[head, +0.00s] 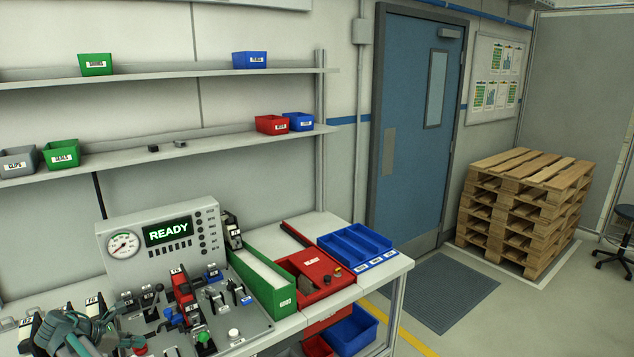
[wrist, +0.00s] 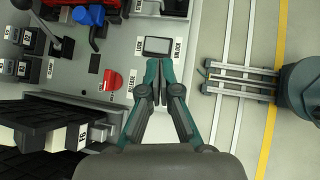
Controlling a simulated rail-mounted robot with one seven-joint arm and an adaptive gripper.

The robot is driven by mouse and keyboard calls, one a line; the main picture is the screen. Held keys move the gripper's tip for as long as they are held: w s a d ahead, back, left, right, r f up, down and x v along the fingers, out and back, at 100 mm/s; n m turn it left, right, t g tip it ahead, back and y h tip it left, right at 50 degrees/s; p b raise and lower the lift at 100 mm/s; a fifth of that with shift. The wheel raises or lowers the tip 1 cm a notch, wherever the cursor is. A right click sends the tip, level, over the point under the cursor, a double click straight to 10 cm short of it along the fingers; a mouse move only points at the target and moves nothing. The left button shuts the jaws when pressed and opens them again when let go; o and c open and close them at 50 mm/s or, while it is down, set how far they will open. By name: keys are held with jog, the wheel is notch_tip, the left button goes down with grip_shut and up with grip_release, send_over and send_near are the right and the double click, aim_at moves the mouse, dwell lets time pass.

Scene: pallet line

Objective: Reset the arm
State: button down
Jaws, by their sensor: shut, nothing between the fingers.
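My gripper (wrist: 159,66) is in the middle of the wrist view, its teal fingers shut together with nothing between them. The fingertips lie just below a dark rectangular switch (wrist: 158,46) on the grey control panel in that view; I cannot tell whether they touch it. In the head view, part of my grey-green arm and gripper covers the lower left of the control panel (head: 255,327). The panel's upright box has a gauge (head: 123,245) and a screen (head: 167,231) reading READY.
Levers and knobs crowd the panel, including a red button (wrist: 112,80). Black blocks (wrist: 40,118) stand close by at lower left of the wrist view. Green (head: 262,280), red (head: 318,275) and blue (head: 355,246) trays sit right of the panel. Open floor lies beyond the bench.

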jog(key=s+d+f+m+g+y+b, duration=0.1)
jog(key=s+d+f+m+g, duration=0.3)
jog(key=d+f, duration=0.8)
jog(key=s+d+f+m+g+b, duration=0.1)
jog(key=s+d+f+m, duration=0.1)
jog(key=d+f+m, duration=0.8)
jog(key=s+d+f+m+g+y+b, duration=0.1)
jog(key=s+d+f+m+g, duration=0.1)
jog(key=d+f, duration=1.3)
jog(key=s+d+f+m+g, duration=0.1)
jog(key=s+d+f+m, duration=0.1)
jog(key=s+d, duration=0.35)
jog(key=s+d+f+m+g+b, duration=0.1)
jog(key=s+d+m, duration=0.1)
jog(key=d, duration=0.6)
jog(key=s+d+f+m+g, duration=0.1)
jog(key=s+d+f+m, duration=0.1)
jog(key=s+d, duration=0.35)
jog(key=s+d+f+m+g+y+b, duration=0.1)
jog(key=s+d+f+m+g, duration=0.1)
jog(key=s+d, duration=0.6)
jog(key=s+d+f+m+g+y+b, duration=0.1)
jog(key=s+d+f+m+g, duration=0.1)
jog(key=s+d, duration=0.6)
jog(key=shift+s+f+m+y, duration=0.25)
jog(key=shift+s+m+y, duration=0.25)
jog(key=shift+m, duration=0.4)
